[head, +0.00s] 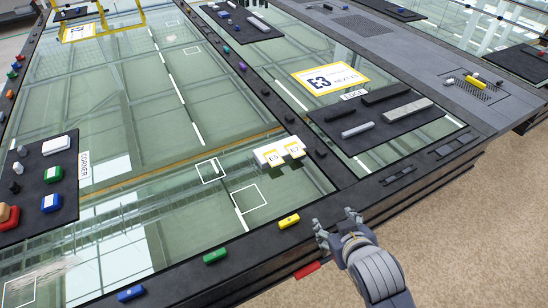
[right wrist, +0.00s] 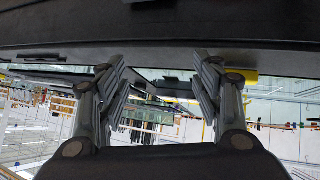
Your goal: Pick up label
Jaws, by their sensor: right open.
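A larger flat label marked E3 (head: 330,78) lies farther back on the right pane. My right gripper (head: 336,224) is open and empty, just outside the front frame edge, nearer than the small labels and to their right. In the right wrist view its two fingers (right wrist: 161,75) are spread apart with nothing between them; no label can be made out there. My left gripper is not in view.
The dark frame rail carries a yellow block (head: 289,221), a green block (head: 215,256) and a blue block (head: 131,293). A black tray with grey bars (head: 345,146) lies right of the small labels. A dark tray (head: 66,206) with small pieces lies at left.

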